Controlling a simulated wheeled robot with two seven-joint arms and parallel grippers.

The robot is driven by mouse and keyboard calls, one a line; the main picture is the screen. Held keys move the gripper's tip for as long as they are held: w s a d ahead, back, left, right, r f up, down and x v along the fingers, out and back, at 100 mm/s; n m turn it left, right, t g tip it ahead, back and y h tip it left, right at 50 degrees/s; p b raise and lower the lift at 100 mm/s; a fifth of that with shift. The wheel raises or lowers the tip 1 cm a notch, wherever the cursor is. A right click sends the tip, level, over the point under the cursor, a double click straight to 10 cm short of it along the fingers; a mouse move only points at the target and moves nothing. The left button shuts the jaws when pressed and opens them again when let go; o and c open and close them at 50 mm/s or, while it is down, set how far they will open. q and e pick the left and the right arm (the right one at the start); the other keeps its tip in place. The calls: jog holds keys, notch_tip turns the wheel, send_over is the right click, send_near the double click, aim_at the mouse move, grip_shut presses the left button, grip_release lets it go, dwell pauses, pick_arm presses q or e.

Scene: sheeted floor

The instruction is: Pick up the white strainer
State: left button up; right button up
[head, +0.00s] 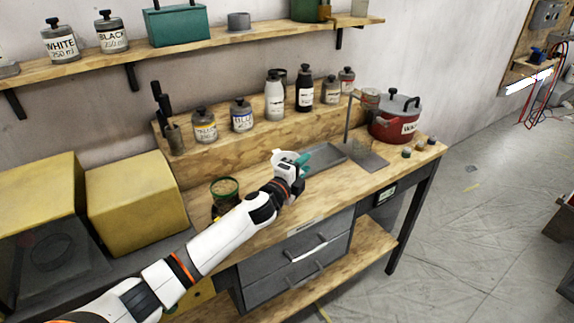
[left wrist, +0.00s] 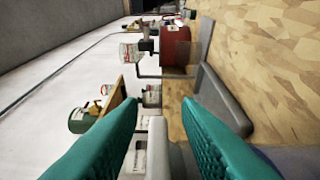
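A small white shape (head: 277,156) shows right beside my left gripper in the head view. I cannot tell whether it is the white strainer or part of the gripper. My left gripper (head: 302,161) has teal fingers and hangs over the workbench. In the left wrist view its fingers (left wrist: 160,108) stand apart, with the background visible between their tips. A pale grey shape (left wrist: 158,148) shows low between the fingers, and I cannot make out what it is. No other clear strainer shows. My right gripper is in neither view.
A grey tray (head: 318,161) and a stand (head: 347,122) occupy the workbench (head: 262,240). A red pot (head: 392,124) stands at the right. Bottles and jars line the raised step (head: 235,152). An open tin (head: 224,187) stands near my left forearm. Yellow boxes (head: 135,205) are at left.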

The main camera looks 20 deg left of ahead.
pick_arm(q)
grip_shut()
jog(key=shift+r, duration=0.1)
